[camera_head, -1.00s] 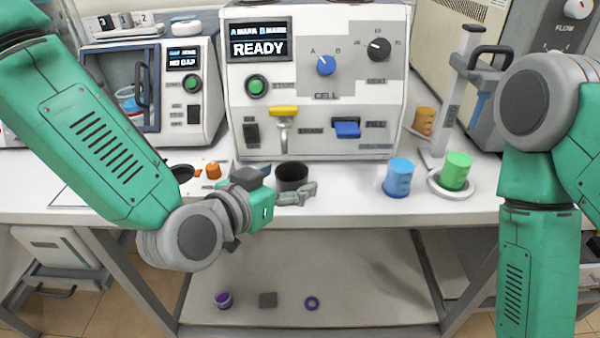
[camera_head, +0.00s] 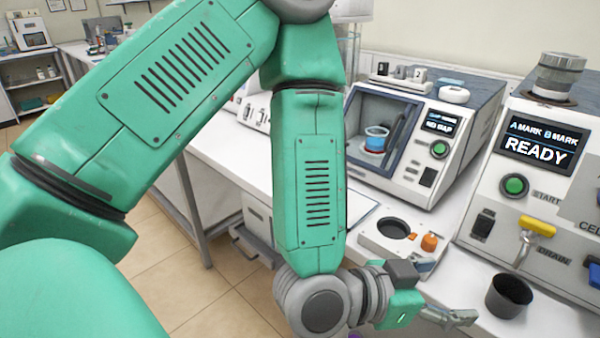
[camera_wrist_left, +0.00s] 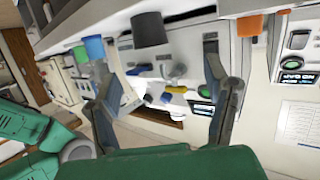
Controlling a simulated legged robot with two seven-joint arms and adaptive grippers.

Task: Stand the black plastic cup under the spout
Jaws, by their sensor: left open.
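The black plastic cup (camera_head: 508,298) stands upright on the white bench in front of the READY machine. The metal spout (camera_head: 522,254) hangs below a yellow lever on the machine's front, behind the cup and slightly to its right in the head view. My left gripper (camera_head: 455,317) is low over the bench, left of the cup and apart from it. In the left wrist view the picture is turned over; the cup (camera_wrist_left: 152,30) shows between the two spread, empty fingers (camera_wrist_left: 154,52). My right gripper is out of view.
The READY machine (camera_head: 515,185) stands behind the cup. A white block with a dark round hole (camera_head: 393,229) and an orange knob (camera_head: 429,242) lie left of it. A second machine (camera_head: 430,165) holds a blue beaker (camera_head: 376,139). Bench is clear around the cup.

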